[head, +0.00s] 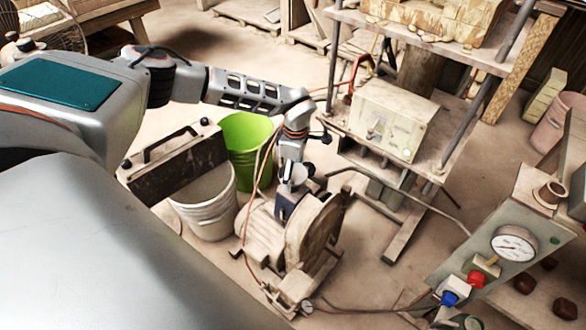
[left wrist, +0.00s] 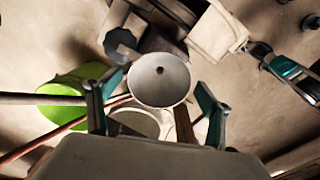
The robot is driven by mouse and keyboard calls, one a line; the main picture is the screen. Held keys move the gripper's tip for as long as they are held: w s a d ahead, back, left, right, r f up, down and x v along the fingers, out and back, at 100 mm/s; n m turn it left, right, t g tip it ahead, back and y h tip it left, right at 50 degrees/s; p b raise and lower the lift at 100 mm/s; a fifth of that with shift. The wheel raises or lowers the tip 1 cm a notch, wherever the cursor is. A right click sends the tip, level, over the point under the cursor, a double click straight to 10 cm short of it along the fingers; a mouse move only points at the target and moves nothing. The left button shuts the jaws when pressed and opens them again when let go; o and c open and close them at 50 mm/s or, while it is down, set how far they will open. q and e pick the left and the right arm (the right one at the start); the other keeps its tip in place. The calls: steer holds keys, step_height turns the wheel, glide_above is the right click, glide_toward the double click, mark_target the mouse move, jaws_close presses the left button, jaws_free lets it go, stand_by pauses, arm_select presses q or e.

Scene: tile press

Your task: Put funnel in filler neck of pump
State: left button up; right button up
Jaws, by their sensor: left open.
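The pump (head: 318,232) stands on the floor in the middle of the head view, with a large round housing. My left gripper (head: 288,205) is above and beside it, pointing down. The pale funnel (head: 300,172) shows small at this gripper. In the left wrist view the funnel (left wrist: 160,85) has its wide mouth towards the camera and a dark hole in the middle. It lies between the tips of my open left gripper (left wrist: 158,92), close to both fingers; contact is unclear. The funnel's spout and the filler neck are hidden, so I cannot tell whether it is seated.
A shelf frame with a pale box (head: 391,118) is to the right. A gauge panel (head: 505,240) stands at right. Hoses cross the floor.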

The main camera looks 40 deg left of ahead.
arm_select(q)
step_height(320, 180, up, 12)
steer(key=shift+d, duration=0.2)
stand_by(0.4)
